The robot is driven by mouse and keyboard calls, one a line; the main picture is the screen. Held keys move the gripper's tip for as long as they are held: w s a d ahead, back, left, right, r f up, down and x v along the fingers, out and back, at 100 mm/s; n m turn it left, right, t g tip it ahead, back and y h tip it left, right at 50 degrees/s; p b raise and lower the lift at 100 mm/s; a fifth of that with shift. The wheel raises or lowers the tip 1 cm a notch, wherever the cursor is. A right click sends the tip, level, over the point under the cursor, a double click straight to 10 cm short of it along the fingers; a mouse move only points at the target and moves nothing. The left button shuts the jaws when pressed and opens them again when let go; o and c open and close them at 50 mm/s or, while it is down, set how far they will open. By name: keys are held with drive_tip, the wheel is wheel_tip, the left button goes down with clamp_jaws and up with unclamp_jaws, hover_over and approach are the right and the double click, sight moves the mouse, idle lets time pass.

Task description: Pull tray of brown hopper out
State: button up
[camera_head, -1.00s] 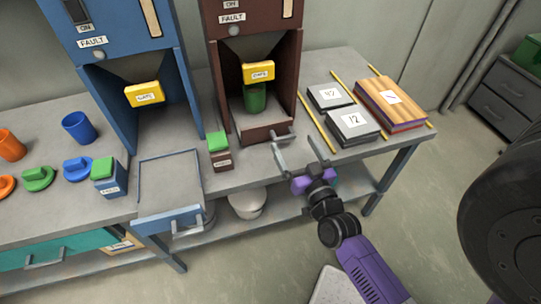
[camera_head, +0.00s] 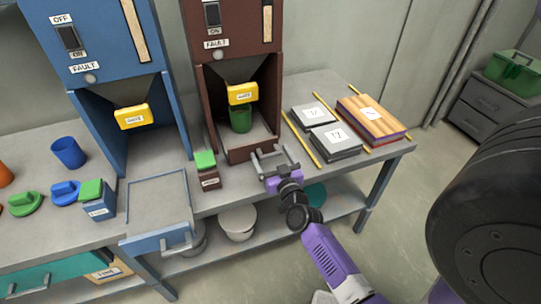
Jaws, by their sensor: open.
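The brown hopper (camera_head: 195,82) stands at the back of the table, with a yellow gate (camera_head: 242,94) over its opening. Its tray (camera_head: 252,150) sits inside the hopper's base, with a grey handle on the front. A green cup (camera_head: 240,118) stands in the tray under the gate. My gripper (camera_head: 272,153) is open at the tray's front, with its fingers around or very close to the handle. I cannot tell whether the fingers touch the handle, since they overlap it in view.
The blue hopper (camera_head: 92,72) stands to the left, its tray (camera_head: 160,240) pulled out past the table edge. A small box with a green top (camera_head: 205,170) stands left of the brown tray. Numbered blocks (camera_head: 335,140) and yellow strips lie to the right.

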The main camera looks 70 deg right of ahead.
drive_tip(key=shift+w+d, duration=0.15)
drive_tip(key=shift+d, duration=0.1)
clamp_jaws()
drive_tip(key=p+v, duration=0.4)
drive_tip(key=v, duration=1.8)
drive_tip(key=shift+s, duration=0.2)
drive_tip(key=shift+a, duration=0.2)
unclamp_jaws()
